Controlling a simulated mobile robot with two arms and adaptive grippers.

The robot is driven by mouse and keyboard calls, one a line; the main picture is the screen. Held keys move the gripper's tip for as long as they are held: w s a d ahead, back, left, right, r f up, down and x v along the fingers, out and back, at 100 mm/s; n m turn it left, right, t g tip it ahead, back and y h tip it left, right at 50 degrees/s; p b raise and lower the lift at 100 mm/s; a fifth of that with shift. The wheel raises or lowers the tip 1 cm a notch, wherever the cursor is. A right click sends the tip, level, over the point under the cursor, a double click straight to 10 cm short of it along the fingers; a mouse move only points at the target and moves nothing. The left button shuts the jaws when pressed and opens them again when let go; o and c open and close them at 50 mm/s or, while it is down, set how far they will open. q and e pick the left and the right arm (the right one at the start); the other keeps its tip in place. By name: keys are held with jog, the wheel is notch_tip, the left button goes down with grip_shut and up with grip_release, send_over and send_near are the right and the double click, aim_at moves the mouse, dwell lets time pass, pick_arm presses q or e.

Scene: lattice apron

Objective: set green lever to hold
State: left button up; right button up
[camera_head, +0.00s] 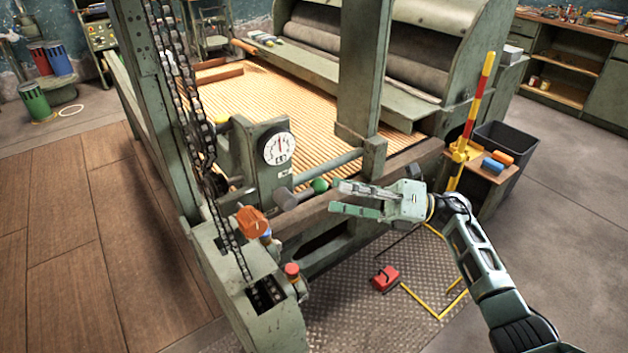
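The green lever shows as a round green ball knob (320,186) at the front of the machine, just right of the dial housing. A grey cylindrical knob (285,198) sits close to its left. No hold marking is readable. My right gripper (336,197) comes in from the right with its two fingers apart and pointing left. In the picture the fingertips lie just right of the green knob, and nothing shows between them. I cannot tell whether the upper finger touches the knob. My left gripper is not in view.
A dial gauge (280,149), an orange knob (253,220) and a red button (291,270) are nearby on the machine. A red pedal (386,278) lies on the floor plate. A red-and-yellow striped post (470,120) and a black bin (518,143) stand at right.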

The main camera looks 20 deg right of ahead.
aim_at(326, 187)
jog(key=p+x, duration=0.1)
jog(key=x, duration=0.3)
jog(key=shift+w+a+r+p, duration=0.1)
jog(key=shift+a+r+p, duration=0.1)
jog(key=shift+a+p, duration=0.1)
jog(key=shift+w+a, duration=0.3)
jog(key=shift+a, duration=0.35)
jog(key=c, duration=0.6)
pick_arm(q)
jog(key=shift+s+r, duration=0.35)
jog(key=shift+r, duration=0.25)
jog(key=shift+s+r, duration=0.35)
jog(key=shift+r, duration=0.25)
pick_arm(e)
grip_shut()
